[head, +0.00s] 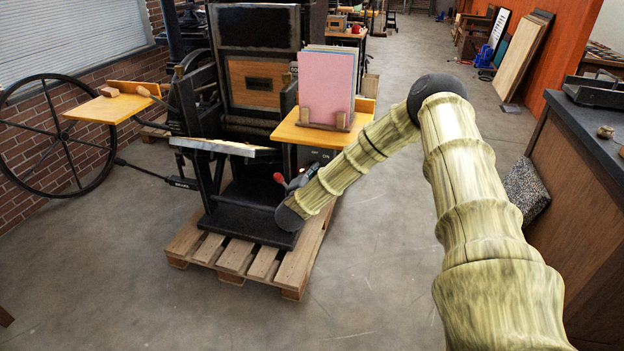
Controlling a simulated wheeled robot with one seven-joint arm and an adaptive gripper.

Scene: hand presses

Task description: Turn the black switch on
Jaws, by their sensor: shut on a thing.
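The black hand press (262,190) stands on a wooden pallet left of centre. A black panel with small pale lettering (316,154) sits below its right-hand yellow shelf. A red knob (279,177) shows low on the press, just left of my gripper (291,184). My gripper is small and partly hidden by my wrist and forearm, which reach in from the right. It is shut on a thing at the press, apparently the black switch. The switch itself is not clearly visible, and its position cannot be read.
The yellow shelf (300,133) above my gripper holds pink sheets (326,88) in a wooden stand. The pallet (236,258) edges the floor below. A large flywheel (52,142) stands left. A dark-topped counter (590,130) is right. The floor in front is clear.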

